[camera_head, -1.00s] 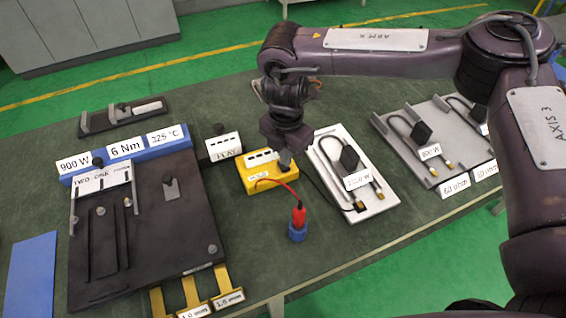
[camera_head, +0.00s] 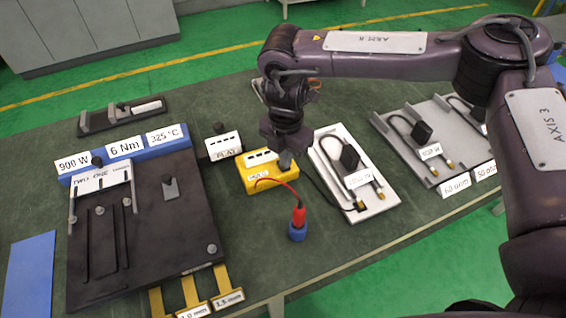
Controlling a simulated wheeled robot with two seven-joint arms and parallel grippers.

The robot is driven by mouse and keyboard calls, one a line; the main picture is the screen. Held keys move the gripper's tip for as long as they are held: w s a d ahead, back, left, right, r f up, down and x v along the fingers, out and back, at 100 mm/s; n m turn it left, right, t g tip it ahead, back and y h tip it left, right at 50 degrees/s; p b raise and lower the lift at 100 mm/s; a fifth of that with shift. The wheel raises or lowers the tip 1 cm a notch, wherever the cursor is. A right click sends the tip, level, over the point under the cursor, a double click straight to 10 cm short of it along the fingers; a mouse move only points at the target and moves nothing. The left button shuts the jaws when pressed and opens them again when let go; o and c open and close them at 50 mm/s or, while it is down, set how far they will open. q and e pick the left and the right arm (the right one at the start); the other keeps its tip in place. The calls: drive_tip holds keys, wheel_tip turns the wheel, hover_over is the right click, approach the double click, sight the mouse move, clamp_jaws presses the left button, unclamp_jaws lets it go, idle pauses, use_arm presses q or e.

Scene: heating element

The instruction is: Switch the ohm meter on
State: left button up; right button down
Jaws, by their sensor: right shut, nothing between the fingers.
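The ohm meter looks to be the yellow box (camera_head: 262,183) near the middle of the table, with a white display strip on top. A red lead runs from it to a red probe (camera_head: 299,216) standing upright in a blue holder (camera_head: 297,233). My right gripper (camera_head: 286,160) is shut and empty. It points down at the right end of the yellow box, at or just above its top. The gripper hides that corner, so I cannot tell whether it touches a switch. My left gripper is not in view.
A white tray (camera_head: 377,205) with a heating element stands close right of the box. A grey tray (camera_head: 400,140) with more elements lies further right.

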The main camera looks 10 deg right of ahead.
drive_tip(key=shift+s+f+b, duration=0.1)
drive_tip(key=shift+f+b, duration=0.25)
drive_tip(key=shift+f, duration=0.4)
idle(0.3)
drive_tip(key=shift+r+p, duration=0.8)
drive_tip(key=shift+r, duration=0.05)
drive_tip(key=shift+r+p, duration=2.05)
drive_tip(key=shift+r, duration=0.65)
drive_tip(key=shift+f, duration=0.1)
